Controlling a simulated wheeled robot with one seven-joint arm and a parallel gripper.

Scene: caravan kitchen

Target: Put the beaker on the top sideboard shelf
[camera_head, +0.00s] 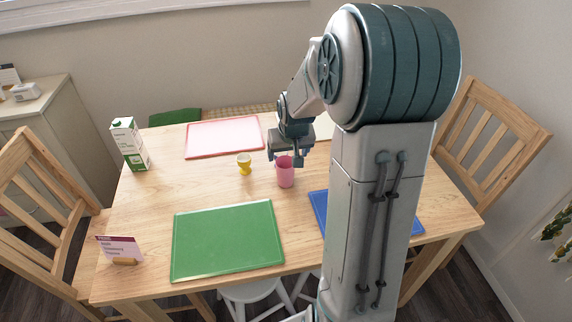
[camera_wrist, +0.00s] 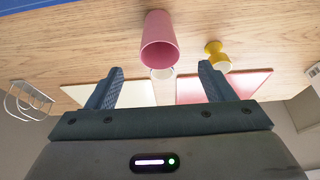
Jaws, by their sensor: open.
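The beaker (camera_head: 285,175) is a pink cup standing upright on the wooden table, right of a yellow egg cup. My gripper (camera_head: 287,160) is over the table just above and behind the beaker in the head view. In the wrist view my gripper (camera_wrist: 160,88) is open and empty. The beaker (camera_wrist: 160,38) shows there beyond the fingertips, roughly in line with the gap between them, apart from both fingers. The sideboard (camera_head: 45,110) stands at the left edge of the head view; only part of it shows and its shelves are mostly hidden.
The yellow egg cup (camera_head: 244,163) stands close left of the beaker. Green (camera_head: 228,240), pink (camera_head: 224,138) and blue (camera_head: 319,206) mats lie on the table. A carton (camera_head: 130,144) and a card sign (camera_head: 121,249) stand at the left. Wooden chairs flank the table.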

